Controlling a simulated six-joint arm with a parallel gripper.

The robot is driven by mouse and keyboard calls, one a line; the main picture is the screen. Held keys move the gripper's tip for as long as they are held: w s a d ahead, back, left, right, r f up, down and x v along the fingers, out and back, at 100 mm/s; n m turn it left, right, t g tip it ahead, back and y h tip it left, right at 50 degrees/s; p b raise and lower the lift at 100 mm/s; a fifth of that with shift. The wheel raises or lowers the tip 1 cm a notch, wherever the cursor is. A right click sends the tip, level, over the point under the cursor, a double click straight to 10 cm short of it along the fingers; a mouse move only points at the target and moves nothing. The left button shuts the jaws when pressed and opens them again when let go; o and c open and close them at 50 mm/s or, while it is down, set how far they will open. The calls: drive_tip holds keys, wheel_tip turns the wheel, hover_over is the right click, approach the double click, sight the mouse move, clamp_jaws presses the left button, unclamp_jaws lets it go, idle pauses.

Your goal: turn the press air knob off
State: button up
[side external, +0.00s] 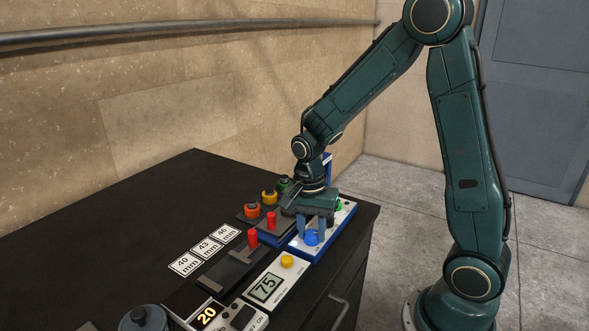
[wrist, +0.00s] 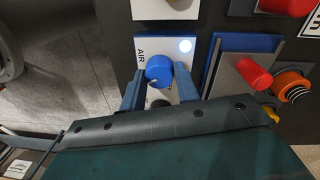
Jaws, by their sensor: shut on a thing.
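The press air knob (wrist: 159,70) is a round blue knob on a white panel (wrist: 150,45) marked AIR. A small lit white-blue lamp (wrist: 186,46) sits beside it on the panel. In the side view the blue knob (side external: 311,238) shows at the front of the blue-edged panel. My gripper (wrist: 159,82) points down at the panel, with one blue finger on each side of the knob, shut on it. In the side view my gripper (side external: 312,228) is right over the knob. A dark round part (wrist: 160,103) below the knob is partly hidden by my gripper.
A red-handled slide (side external: 271,220) stands close beside the air panel, and another red handle (side external: 253,238) is nearer. A box with a yellow button (side external: 287,261) reads 75. Orange and yellow round pieces (side external: 269,198) stand behind. The black bench top (side external: 130,220) is clear at left.

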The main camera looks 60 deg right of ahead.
sight(310, 236)
drive_tip(key=n, duration=0.9)
drive_tip(key=shift+a, duration=0.1)
drive_tip(key=n, duration=0.4)
drive_tip(key=shift+n, duration=0.3)
drive_tip(key=shift+s+n+t, duration=0.1)
drive_tip(key=shift+n+t, duration=0.3)
drive_tip(key=shift+n, duration=1.8)
drive_tip(key=o, duration=1)
drive_tip(key=shift+c, duration=0.2)
drive_tip(key=shift+r, duration=0.2)
wheel_tip(310, 236, up, 14)
drive_tip(key=shift+a+f, duration=0.25)
drive_tip(key=shift+a, duration=0.2)
